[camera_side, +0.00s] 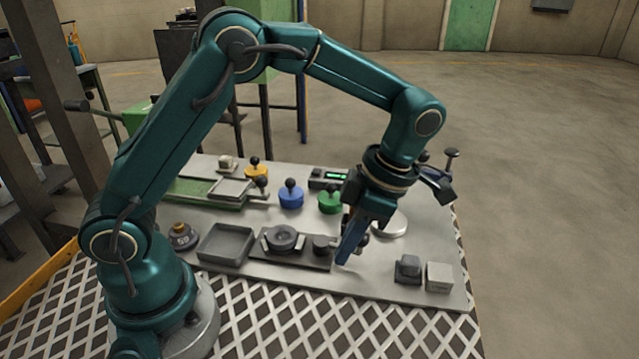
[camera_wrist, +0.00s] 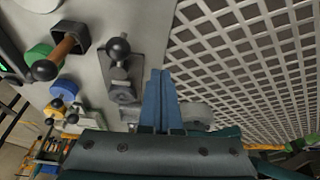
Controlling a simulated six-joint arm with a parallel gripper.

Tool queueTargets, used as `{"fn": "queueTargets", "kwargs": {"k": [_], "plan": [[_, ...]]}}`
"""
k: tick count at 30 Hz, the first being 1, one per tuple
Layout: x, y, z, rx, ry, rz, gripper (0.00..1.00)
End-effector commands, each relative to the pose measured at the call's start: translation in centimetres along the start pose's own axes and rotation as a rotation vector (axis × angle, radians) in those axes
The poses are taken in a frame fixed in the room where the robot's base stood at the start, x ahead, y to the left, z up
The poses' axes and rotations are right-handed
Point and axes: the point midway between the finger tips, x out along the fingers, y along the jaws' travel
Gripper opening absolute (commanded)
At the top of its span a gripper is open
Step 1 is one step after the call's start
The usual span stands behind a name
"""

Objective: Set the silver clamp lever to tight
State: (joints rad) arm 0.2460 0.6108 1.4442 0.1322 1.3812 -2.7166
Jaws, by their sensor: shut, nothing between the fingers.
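What looks like the silver clamp lever (camera_wrist: 120,72) is in the wrist view, a grey metal piece with a dark ball knob on a grey plate. In the side view my gripper largely hides that spot; only a dark knob (camera_side: 362,241) shows beside the fingers. I cannot tell from these views which setting the lever is in. My gripper (camera_wrist: 160,73) has its blue fingers together and empty, just right of the lever in the wrist view. In the side view my gripper (camera_side: 342,261) points down, its tips low over the panel near the dark fixture plate (camera_side: 262,258).
Blue (camera_side: 291,198), green (camera_side: 329,203) and yellow (camera_side: 256,172) knobs stand behind. A grey tray (camera_side: 226,245) lies left. In the wrist view, a dark socket (camera_wrist: 72,32) is left of the lever.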

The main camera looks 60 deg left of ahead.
Motion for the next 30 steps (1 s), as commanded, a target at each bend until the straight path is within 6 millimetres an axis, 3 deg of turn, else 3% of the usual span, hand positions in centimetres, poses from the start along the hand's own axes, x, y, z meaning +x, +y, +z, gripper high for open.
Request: {"fn": "queueTargets", "kwargs": {"k": [15, 30], "plan": [[-6.5, 1.9, -1.2, 0.000, 0.000, 0.000, 0.00], [-7.6, 2.1, -1.5, 0.001, 0.003, -0.002, 0.00]]}}
